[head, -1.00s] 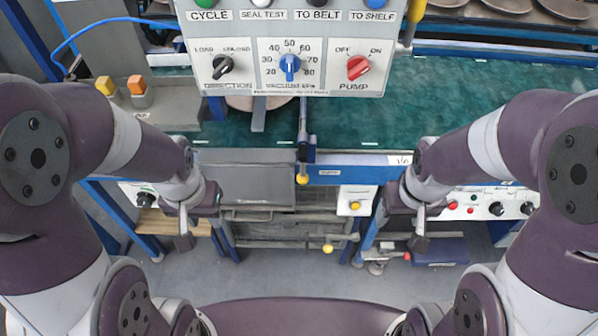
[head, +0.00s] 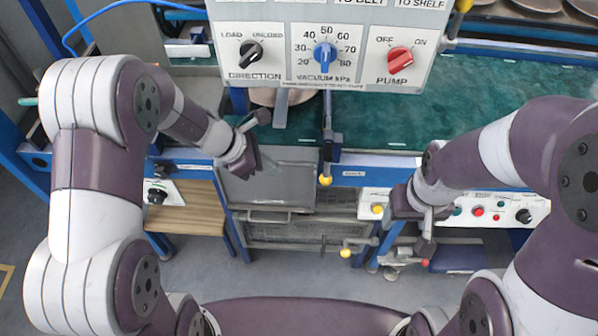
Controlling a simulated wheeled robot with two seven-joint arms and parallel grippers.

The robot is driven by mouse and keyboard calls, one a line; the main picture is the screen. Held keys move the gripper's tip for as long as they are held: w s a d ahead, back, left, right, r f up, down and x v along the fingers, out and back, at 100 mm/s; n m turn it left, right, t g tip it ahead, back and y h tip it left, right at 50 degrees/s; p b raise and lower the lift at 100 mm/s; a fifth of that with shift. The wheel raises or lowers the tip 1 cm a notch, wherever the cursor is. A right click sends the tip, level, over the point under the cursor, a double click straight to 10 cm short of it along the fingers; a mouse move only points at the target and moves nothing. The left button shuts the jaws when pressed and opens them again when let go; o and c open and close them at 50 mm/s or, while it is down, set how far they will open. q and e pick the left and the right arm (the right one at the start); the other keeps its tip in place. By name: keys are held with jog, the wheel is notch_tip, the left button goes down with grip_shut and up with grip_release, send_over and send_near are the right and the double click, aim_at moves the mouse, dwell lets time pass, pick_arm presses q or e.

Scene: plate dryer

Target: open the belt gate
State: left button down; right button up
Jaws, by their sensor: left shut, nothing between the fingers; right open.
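A dark blue bar (head: 327,115) lies across the near part of the green belt (head: 390,120) and ends in a yellow knob (head: 325,181) at the belt's front edge. It looks like the belt gate with its handle; its far end is hidden behind the control panel. My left gripper (head: 262,117) is shut and empty, left of the bar and apart from it, with its fingers pointing up and right near the belt's front edge. My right gripper (head: 425,246) is open and empty, low at the right, pointing down in front of the frame.
A control panel (head: 350,75) with several knobs hangs over the belt. A plate (head: 265,97) shows partly beneath it. A grey box (head: 270,187) and a lower yellow-knobbed handle (head: 345,252) sit below the belt. A small wooden table (head: 185,215) stands at the left.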

pick_arm(q)
jog(key=x, duration=0.4)
jog(key=d+r+x, duration=0.1)
jog(key=x, duration=0.3)
jog(key=d+b+x, duration=0.1)
jog(key=x, duration=0.3)
jog(key=shift+w+d+r, duration=0.1)
jog(key=shift+w+d, duration=0.1)
jog(key=shift+w, duration=0.05)
